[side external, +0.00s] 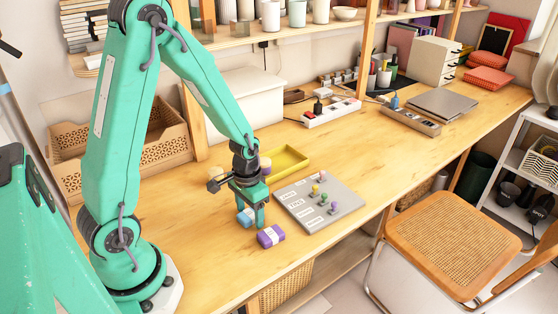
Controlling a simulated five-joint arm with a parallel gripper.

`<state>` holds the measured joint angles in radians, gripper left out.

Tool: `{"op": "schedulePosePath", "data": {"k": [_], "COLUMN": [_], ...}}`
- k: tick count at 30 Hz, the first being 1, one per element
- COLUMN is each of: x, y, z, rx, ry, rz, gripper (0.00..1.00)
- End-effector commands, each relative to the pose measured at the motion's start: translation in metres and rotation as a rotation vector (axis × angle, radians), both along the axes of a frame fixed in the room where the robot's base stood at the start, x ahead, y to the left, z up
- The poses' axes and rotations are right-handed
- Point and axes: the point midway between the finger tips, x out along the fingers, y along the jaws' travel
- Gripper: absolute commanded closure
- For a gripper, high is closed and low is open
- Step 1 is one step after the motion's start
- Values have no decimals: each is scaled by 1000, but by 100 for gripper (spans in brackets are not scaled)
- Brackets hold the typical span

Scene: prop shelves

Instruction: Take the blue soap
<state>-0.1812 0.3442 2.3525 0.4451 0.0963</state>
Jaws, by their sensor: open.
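The blue soap (244,219) lies on the wooden desk with a pale band around it. My gripper (256,213) points down right at it, and a finger hides part of the soap. My gripper is open. Whether the soap lies between the fingers or beside them cannot be told from this view. A purple soap (271,236) with a pale band lies just in front and to the right, close to the gripper's fingertip.
A grey board (319,203) with labels and several coloured pegs lies to the right. A yellow tray (290,161) and another pinkish rounded item (266,163) are behind the gripper. A wooden crate (160,140) stands at the back left. The desk's front left is clear.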

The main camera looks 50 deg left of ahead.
Motion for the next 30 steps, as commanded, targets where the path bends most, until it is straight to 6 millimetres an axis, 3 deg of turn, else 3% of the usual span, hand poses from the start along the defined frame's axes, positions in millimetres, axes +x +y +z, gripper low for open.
{"op": "schedulePosePath", "data": {"k": [1, 8, 20, 30], "x": [0, 0, 0, 1], "y": [0, 0, 0, 0], "z": [0, 0, 3, 24], "rx": [0, 0, 0, 0], "ry": [0, 0, -1, -4], "rz": [0, 0, 0, 0], "gripper": [42, 86, 86, 86]}}
